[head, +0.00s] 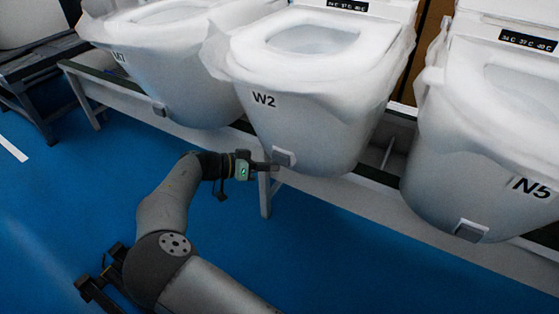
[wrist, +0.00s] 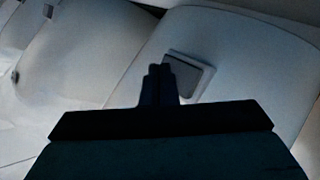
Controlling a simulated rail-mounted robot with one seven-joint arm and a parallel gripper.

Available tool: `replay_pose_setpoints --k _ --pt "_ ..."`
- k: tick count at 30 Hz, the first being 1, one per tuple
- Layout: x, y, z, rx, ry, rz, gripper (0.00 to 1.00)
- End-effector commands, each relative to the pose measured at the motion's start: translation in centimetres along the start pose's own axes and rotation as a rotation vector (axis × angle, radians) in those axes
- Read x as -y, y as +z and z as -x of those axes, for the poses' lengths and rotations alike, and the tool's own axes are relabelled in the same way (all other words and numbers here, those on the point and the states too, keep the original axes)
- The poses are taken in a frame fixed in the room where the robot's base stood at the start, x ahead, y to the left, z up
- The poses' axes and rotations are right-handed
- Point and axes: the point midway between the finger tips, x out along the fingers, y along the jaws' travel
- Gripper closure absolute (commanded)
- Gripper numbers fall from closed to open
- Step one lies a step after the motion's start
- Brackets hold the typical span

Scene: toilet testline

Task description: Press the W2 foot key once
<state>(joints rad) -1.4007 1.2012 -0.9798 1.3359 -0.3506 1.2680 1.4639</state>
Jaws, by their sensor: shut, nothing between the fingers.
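The toilet marked W2 (head: 318,100) stands in the middle of the head view, wrapped in thin clear film. Its foot key (head: 284,157) is a small grey square low on its front. My gripper (head: 274,167) is shut and empty, its tips close beside the key's lower left edge. In the wrist view the foot key (wrist: 187,76) is a grey pad in a light frame, and the shut fingertips (wrist: 160,72) overlap its left side. I cannot tell whether the tips touch the key.
A toilet marked N5 (head: 490,140) stands at the right with its own foot key (head: 470,231). Another toilet (head: 185,70) stands at the left, also with a foot key (head: 160,110). A bench leg (head: 265,195) is just below my gripper. The blue floor (head: 330,265) in front is clear.

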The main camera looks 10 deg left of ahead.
Motion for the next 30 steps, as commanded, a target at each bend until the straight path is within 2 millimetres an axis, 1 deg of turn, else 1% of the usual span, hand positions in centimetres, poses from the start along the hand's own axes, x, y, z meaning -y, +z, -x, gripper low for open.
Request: replay_pose_setpoints --k 7,15,21,30 --pt "-0.2 0.2 0.3 0.0 -0.001 0.0 1.0" --pt "-1.5 1.5 2.3 0.0 -0.003 0.0 1.0" --pt "-2.4 2.4 3.3 0.0 -0.001 -0.001 1.0" --pt "-2.5 2.5 3.5 0.0 0.0 -0.001 1.0"
